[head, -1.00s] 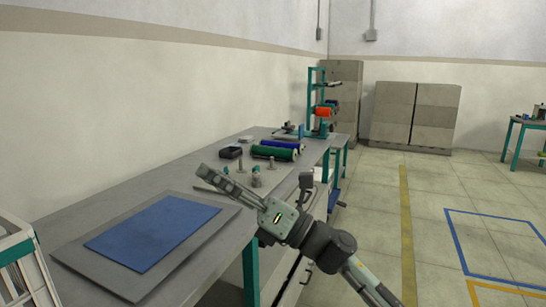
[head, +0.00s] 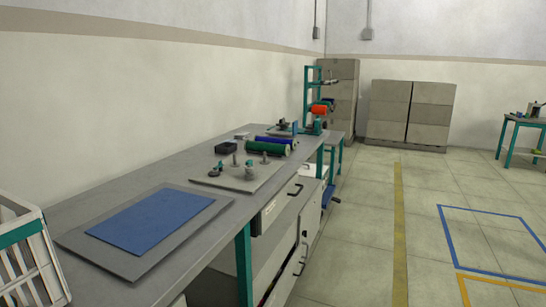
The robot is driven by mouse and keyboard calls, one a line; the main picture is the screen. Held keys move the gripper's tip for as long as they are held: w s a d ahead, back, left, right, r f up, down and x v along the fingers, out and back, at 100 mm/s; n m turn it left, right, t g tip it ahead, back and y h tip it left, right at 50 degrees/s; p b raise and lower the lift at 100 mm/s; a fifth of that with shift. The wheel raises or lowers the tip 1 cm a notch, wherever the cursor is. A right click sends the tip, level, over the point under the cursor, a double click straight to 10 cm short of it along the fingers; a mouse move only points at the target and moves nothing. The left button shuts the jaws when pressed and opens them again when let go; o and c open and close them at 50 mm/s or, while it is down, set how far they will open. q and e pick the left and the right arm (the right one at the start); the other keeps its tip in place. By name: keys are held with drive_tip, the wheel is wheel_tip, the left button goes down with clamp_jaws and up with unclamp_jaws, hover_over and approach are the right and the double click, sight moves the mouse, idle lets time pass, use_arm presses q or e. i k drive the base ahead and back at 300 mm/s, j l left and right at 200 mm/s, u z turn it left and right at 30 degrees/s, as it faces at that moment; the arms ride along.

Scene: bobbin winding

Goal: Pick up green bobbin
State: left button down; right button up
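A green bobbin (head: 266,148) lies on its side on the long grey workbench (head: 184,182), toward its far end. A blue bobbin (head: 275,139) lies right behind it, close alongside. In front of the green bobbin is a light board (head: 234,181) with several small upright pegs or fittings on it. Neither of my grippers shows in the head view now, so I cannot see whether they are open or shut.
A blue mat (head: 152,220) on a grey sheet lies on the near bench. A black box (head: 226,149) sits left of the bobbins. A teal rack (head: 314,95) with an orange spool stands beyond. A white basket (head: 35,250) is at lower left. The floor right of the bench is clear.

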sight(249, 145)
drive_tip(key=i+l+u, duration=0.2)
drive_tip(key=i+l, duration=0.2)
drive_tip(key=l, duration=0.25)
drive_tip(key=i+l+u, duration=0.1)
drive_tip(key=l, duration=0.25)
drive_tip(key=i+l+u, duration=0.3)
drive_tip(key=l, duration=0.35)
drive_tip(key=i+l+u, duration=0.35)
drive_tip(key=l, duration=0.4)
drive_tip(key=i+l+u, duration=0.15)
drive_tip(key=l, duration=0.2)
drive_tip(key=i+l+u, duration=0.15)
drive_tip(key=l, duration=0.25)
drive_tip(key=l+u, duration=0.15)
drive_tip(key=l, duration=0.2)
drive_tip(key=k+l+u, duration=0.1)
drive_tip(key=l, duration=0.3)
drive_tip(key=k+l+u, duration=0.15)
drive_tip(key=l, duration=0.2)
